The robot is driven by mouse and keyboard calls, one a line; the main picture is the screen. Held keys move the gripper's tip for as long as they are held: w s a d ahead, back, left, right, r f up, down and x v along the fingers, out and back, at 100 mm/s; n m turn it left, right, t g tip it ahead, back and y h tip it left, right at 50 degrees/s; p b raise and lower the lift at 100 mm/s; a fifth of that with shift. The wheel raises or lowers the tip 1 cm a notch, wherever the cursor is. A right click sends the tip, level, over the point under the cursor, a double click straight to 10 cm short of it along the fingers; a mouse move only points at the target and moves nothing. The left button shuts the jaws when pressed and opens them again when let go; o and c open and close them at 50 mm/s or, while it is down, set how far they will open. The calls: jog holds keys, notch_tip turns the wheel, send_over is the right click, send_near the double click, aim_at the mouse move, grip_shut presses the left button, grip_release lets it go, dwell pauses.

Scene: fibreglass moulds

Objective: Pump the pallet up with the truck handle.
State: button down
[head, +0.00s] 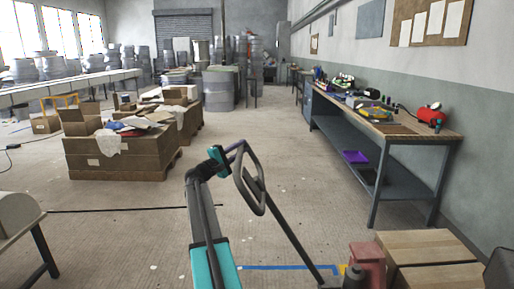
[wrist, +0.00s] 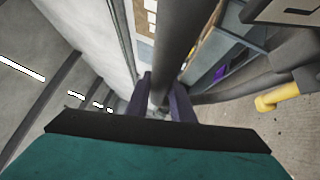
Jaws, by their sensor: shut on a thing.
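The truck handle (head: 264,193) is a dark grey loop on a long shaft that slants down to the right. The shaft ends by a dark cylindrical part and a red block (head: 368,262) at the bottom edge. My gripper (head: 238,149) is shut on the upper left bar of the loop. In the wrist view, the purple fingers of my gripper (wrist: 160,98) stand on both sides of the dark handle bar (wrist: 180,40). Wooden boxes (head: 428,246) stand beside the red block; the pallet itself cannot be made out, and the forks are out of view.
A workbench (head: 395,130) with tools runs along the right wall. Cardboard boxes (head: 118,152) on a pallet stand at left. A table end (head: 15,215) is at the near left. Blue tape (head: 285,267) marks the floor. The floor beyond the handle is clear.

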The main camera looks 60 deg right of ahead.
jog(key=w+a+f+n+h+b, duration=0.2)
jog(key=w+a+f+b, duration=0.4)
jog(key=w+a+f, duration=0.3)
jog(key=w+f, duration=0.4)
jog(key=w, duration=0.1)
jog(key=shift+w+n+t, duration=0.3)
jog(key=shift+w+n, duration=0.05)
jog(key=shift+n, duration=0.05)
jog(key=shift+f, duration=0.1)
jog(key=c, duration=1.6)
grip_release()
jog(key=shift+o, duration=0.2)
jog(key=shift+a, duration=0.15)
jog(key=v, duration=1.3)
jog(key=shift+a, duration=0.25)
jog(key=shift+w, duration=0.15)
